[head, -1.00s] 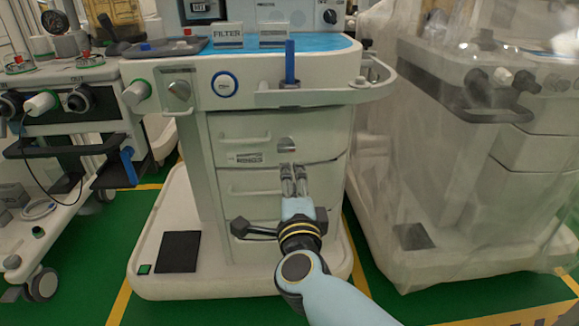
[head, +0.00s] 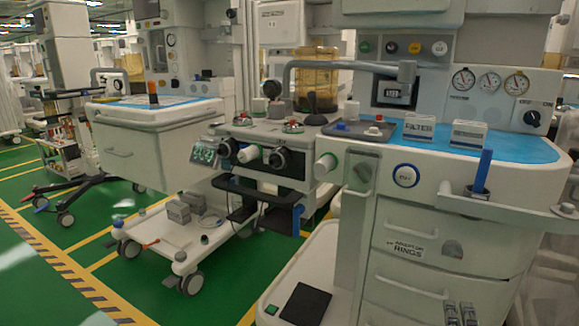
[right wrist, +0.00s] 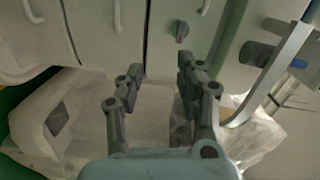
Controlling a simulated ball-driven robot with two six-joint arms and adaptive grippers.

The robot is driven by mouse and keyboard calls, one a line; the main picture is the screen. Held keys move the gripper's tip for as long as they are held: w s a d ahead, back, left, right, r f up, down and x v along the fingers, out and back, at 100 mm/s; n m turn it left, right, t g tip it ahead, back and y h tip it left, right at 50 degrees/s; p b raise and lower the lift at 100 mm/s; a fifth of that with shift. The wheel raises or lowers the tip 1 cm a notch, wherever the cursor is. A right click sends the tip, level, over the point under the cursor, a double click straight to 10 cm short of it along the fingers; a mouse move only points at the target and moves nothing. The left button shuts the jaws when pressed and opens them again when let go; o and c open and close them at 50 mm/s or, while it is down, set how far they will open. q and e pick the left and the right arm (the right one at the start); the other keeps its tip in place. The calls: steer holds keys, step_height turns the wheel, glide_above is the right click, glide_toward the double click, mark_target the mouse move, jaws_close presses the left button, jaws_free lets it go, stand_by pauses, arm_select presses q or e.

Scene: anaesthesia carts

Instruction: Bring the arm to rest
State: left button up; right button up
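My right gripper (head: 460,313) shows only by its fingertips at the bottom right edge of the head view, in front of the lower drawers of the white cart (head: 395,238). In the right wrist view the right gripper (right wrist: 161,68) has its two fingers apart with nothing between them. It faces pale drawer fronts (right wrist: 105,35). The rest of the right arm is out of the head view. My left gripper and left arm are not in view.
The cart's side rail (head: 500,208) with a blue upright handle (head: 482,172) sticks out above the gripper. Filter boxes (head: 419,128) stand on the blue top. A second wheeled cart (head: 165,240) stands left.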

steer(key=s+a+f+n+g+y+p, duration=0.2)
steer(key=s+f+n+g+y+p, duration=0.35)
steer(key=s+f+n, duration=1.05)
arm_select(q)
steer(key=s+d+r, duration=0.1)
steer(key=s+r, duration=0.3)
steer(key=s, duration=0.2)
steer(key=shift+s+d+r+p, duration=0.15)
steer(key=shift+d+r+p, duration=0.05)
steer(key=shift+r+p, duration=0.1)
arm_select(e)
steer(key=s+d+f+n+g, duration=0.1)
steer(key=s+f+n+g, duration=0.1)
steer(key=s, duration=0.7)
steer(key=s+d+f+n+g+y, duration=0.1)
steer(key=s+f+g, duration=0.3)
steer(key=s, duration=0.6)
steer(key=s+d+f+n+g, duration=0.1)
steer(key=s+f+n+g, duration=0.1)
steer(key=s+f, duration=0.4)
steer(key=s+g, duration=0.1)
steer(key=s, duration=0.3)
steer(key=shift+f+n, duration=0.2)
steer(key=shift+n, duration=0.1)
steer(key=shift+d, duration=0.1)
